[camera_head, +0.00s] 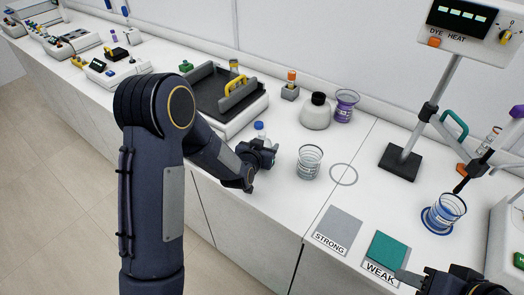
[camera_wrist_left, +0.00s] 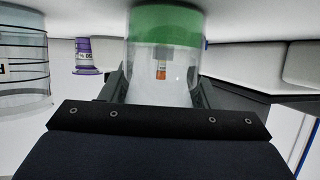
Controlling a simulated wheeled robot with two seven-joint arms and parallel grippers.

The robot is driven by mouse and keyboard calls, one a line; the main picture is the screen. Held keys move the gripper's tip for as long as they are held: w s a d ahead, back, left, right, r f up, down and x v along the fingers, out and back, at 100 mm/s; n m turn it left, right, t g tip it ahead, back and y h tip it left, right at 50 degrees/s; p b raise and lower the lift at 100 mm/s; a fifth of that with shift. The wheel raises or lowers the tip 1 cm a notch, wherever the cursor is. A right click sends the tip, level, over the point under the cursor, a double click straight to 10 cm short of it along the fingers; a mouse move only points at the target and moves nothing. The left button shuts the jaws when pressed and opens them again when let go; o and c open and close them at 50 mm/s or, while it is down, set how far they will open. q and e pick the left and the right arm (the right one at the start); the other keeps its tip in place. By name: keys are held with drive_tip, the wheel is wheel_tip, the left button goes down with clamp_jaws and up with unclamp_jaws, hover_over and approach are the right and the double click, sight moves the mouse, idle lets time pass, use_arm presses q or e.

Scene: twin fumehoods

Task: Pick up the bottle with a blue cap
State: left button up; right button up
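The bottle with a blue cap (camera_head: 260,128) stands upright on the white counter, partly hidden behind my left gripper (camera_head: 262,152). In the left wrist view the picture is upside down and a clear bottle with green liquid (camera_wrist_left: 166,28) stands just ahead, between the two spread fingers of my left gripper (camera_wrist_left: 158,88). Its cap is hidden there. The fingers look apart, without a clear grip on the bottle. My right gripper (camera_head: 415,280) is at the lower right edge beside the WEAK pad, partly cut off; its opening is unclear.
A glass beaker (camera_head: 310,162) stands just right of my left gripper. A black-topped tray device (camera_head: 228,100) is behind it. A white round bottle (camera_head: 316,112) and a purple-banded beaker (camera_head: 346,106) stand at the back. A stand (camera_head: 404,160) and another beaker (camera_head: 446,211) are to the right.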

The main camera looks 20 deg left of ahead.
use_arm(q)
drive_tip(key=c, duration=0.5)
drive_tip(key=shift+r, duration=0.15)
